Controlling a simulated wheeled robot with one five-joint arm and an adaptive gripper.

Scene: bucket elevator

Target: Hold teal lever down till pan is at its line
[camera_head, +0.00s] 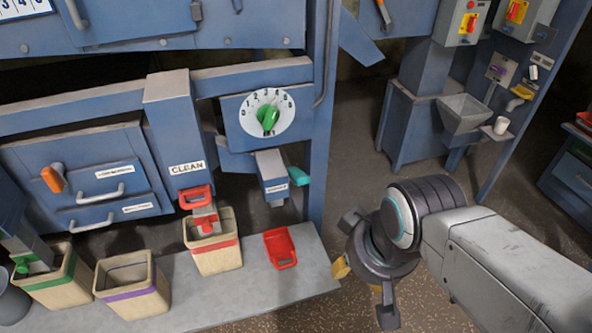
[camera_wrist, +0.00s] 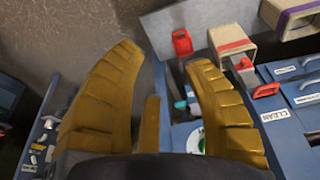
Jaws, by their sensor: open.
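The teal lever (camera_head: 298,178) sticks out to the right of a small blue spout housing (camera_head: 272,178) below the dial. In the wrist view the teal lever (camera_wrist: 181,104) is small and partly hidden between my fingers. A red pan (camera_head: 281,247) sits on the grey bench below the spout; it also shows in the wrist view (camera_wrist: 182,43). Its fill and any line cannot be made out. My gripper (camera_head: 362,284) is open and empty, right of the bench end and apart from the lever. Its yellow fingers (camera_wrist: 163,70) are spread in the wrist view.
A dial with a green knob (camera_head: 268,117) sits above the spout. A red-striped bucket (camera_head: 213,244) stands under the CLEAN chute (camera_head: 180,140), left of the pan. A blue post (camera_head: 322,120) rises right of the lever. Open floor lies between the bench and the hopper (camera_head: 464,113).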

